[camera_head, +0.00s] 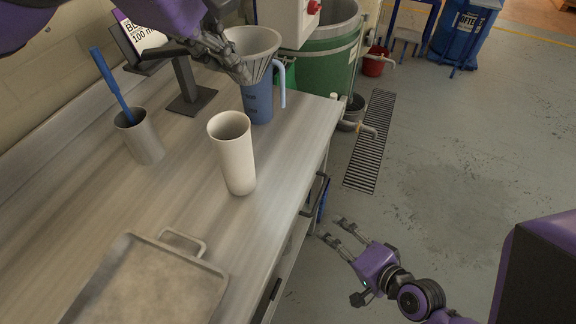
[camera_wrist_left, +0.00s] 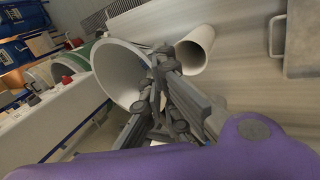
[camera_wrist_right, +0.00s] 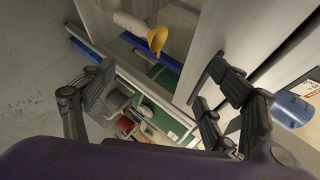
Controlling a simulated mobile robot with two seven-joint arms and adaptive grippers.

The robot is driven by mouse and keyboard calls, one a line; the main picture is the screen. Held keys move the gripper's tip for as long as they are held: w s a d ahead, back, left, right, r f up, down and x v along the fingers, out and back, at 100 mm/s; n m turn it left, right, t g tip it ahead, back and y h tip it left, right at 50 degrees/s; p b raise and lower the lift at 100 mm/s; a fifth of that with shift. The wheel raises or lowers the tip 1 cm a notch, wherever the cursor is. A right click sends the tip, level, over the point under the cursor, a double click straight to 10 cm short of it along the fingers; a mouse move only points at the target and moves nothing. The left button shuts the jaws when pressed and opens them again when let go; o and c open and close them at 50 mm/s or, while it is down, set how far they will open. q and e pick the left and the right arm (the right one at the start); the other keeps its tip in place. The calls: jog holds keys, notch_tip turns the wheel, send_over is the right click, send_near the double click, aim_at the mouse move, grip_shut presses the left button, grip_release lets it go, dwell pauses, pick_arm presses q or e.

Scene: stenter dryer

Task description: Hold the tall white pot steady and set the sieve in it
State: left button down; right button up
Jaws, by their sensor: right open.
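The tall white pot (camera_head: 236,160) stands upright and empty on the bench. It also shows in the left wrist view (camera_wrist_left: 197,48), beside the sieve. The sieve (camera_head: 262,42) is a pale cone with a wide rim, over the blue jug (camera_head: 258,100); whether it rests in the jug is hard to tell. My left gripper (camera_head: 240,72) is at the sieve's near rim, its fingers close together on the wall in the left wrist view (camera_wrist_left: 157,80). My right gripper (camera_head: 333,228) is open and empty, out beyond the bench's right edge and below its top.
A grey cup (camera_head: 146,143) with a blue-handled tool stands at left. A metal tray (camera_head: 222,272) lies in front. A dark stand (camera_head: 187,95) carries a sign behind. A drawer handle (camera_head: 316,196) juts from the bench side near my right gripper. Bench top around the pot is clear.

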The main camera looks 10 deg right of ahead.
jog(key=w+a+r+m+t+y, duration=0.1)
jog(key=w+r+m+y, duration=0.1)
jog(key=w+r+m, duration=0.45)
jog(key=w+r+m+t+y, duration=0.1)
jog(key=w+r+m+y, duration=0.2)
jog(key=r, duration=0.6)
pick_arm(q)
jog(key=shift+a, duration=0.1)
pick_arm(e)
jog(key=m+g+y, duration=0.2)
jog(key=m+y, duration=0.2)
jog(key=y, duration=0.1)
send_near(235, 152)
notch_tip(235, 152, down, 4)
jog(key=w+d, duration=0.1)
jog(key=w, duration=0.2)
jog(key=x, duration=1.1)
jog(key=shift+w+a+f, duration=0.1)
jog(key=shift+a, duration=0.2)
